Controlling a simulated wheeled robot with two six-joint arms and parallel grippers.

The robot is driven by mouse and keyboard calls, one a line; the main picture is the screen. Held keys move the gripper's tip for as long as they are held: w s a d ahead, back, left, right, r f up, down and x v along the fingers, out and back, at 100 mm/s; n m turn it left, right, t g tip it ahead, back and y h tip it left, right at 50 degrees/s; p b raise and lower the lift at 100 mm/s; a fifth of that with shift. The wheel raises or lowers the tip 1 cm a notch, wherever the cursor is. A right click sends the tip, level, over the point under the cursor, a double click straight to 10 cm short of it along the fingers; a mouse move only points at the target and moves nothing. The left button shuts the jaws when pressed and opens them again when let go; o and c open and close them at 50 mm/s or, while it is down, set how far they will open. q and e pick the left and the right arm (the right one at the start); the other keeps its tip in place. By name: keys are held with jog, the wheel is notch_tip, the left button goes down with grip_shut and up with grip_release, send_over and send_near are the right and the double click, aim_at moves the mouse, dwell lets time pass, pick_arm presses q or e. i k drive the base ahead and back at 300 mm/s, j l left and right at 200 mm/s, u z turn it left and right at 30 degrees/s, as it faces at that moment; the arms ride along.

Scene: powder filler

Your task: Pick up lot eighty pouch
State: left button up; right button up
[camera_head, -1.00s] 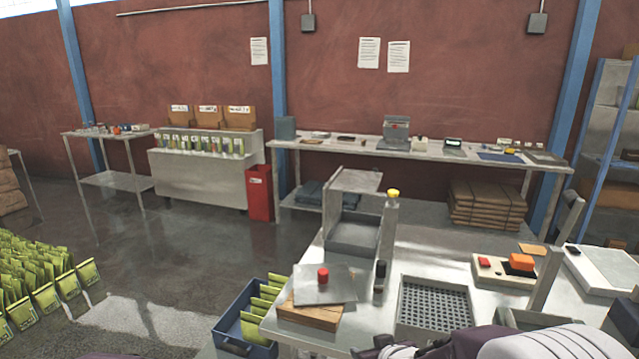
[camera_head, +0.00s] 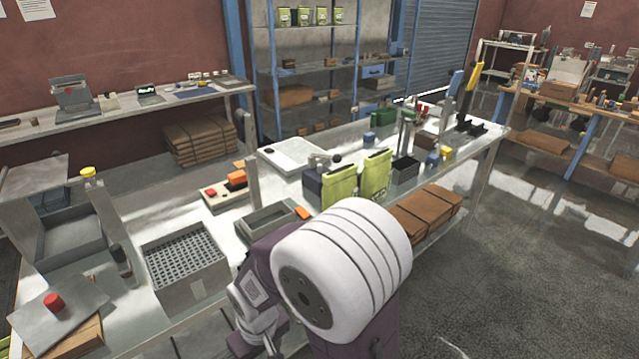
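Two green pouches stand upright on the metal bench, a left one (camera_head: 340,186) and a right one (camera_head: 376,176). Both are partly hidden at the bottom by my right arm. Several more green pouches (camera_head: 302,16) stand in a row on the top shelf of the rack at the back. I cannot read a lot number on any of them. My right arm is bent across the lower middle, in front of the bench. Its gripper end (camera_head: 253,322) hangs low, apart from the pouches, and its fingers cannot be made out. My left gripper is out of view.
The bench (camera_head: 135,213) carries a perforated tray (camera_head: 183,262), a grey bin (camera_head: 272,222), a white flat device (camera_head: 290,156) and a red-knobbed plate (camera_head: 82,302) at left. Small tools and a black box crowd its right end. Open floor (camera_head: 535,235) lies to the right.

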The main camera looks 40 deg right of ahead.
aim_at(341, 184)
jog(key=l+z, duration=0.15)
jog(key=z, duration=1.55)
